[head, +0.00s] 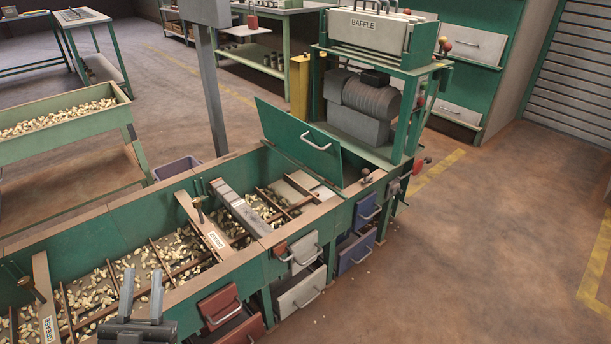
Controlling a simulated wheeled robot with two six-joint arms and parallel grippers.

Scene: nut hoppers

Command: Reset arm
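My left gripper (142,284) shows at the bottom left of the head view, over the near side of the long green hopper bench (237,270). Its two grey fingers stand apart with a gap between them. Nothing shows held in the gap. The gripper's body is cut off by the lower edge of the picture. My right gripper is not in view.
The bench holds scattered nuts, wooden dividers and a raised green lid (298,140). Several drawers stand open along its front, including a red one (220,306) and a white one (301,292). The floor at right is clear.

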